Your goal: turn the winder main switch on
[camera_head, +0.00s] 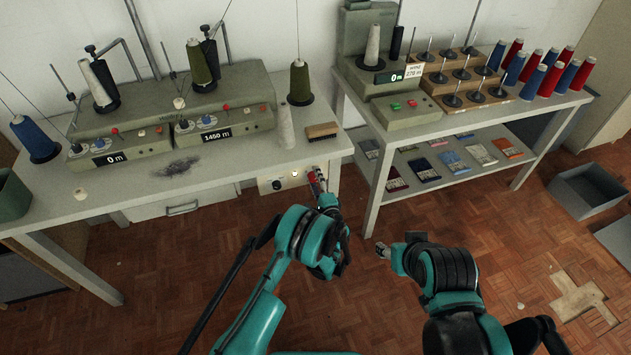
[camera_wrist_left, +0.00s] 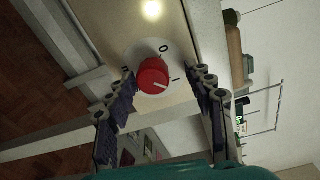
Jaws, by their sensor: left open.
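The main switch is a red rotary knob (camera_wrist_left: 152,76) on a white disc with O and I marks, fixed to a pale panel. The white line on the knob points toward the I mark. My left gripper (camera_wrist_left: 165,88) is open, with one finger on each side of the knob and gaps showing between. In the head view my left gripper (camera_head: 318,182) is at the right end of the panel (camera_head: 265,186) under the left table's edge and partly hides the knob. My right gripper (camera_head: 381,250) hangs over the floor, away from everything; its jaw opening is too small to tell.
The left table (camera_head: 235,165) carries the green winder (camera_head: 165,115) with spools, a cone (camera_head: 285,128) and a brush (camera_head: 321,131). A second table with a shelf (camera_head: 440,165) stands to the right. A grey bin (camera_head: 588,190) is on the floor at far right.

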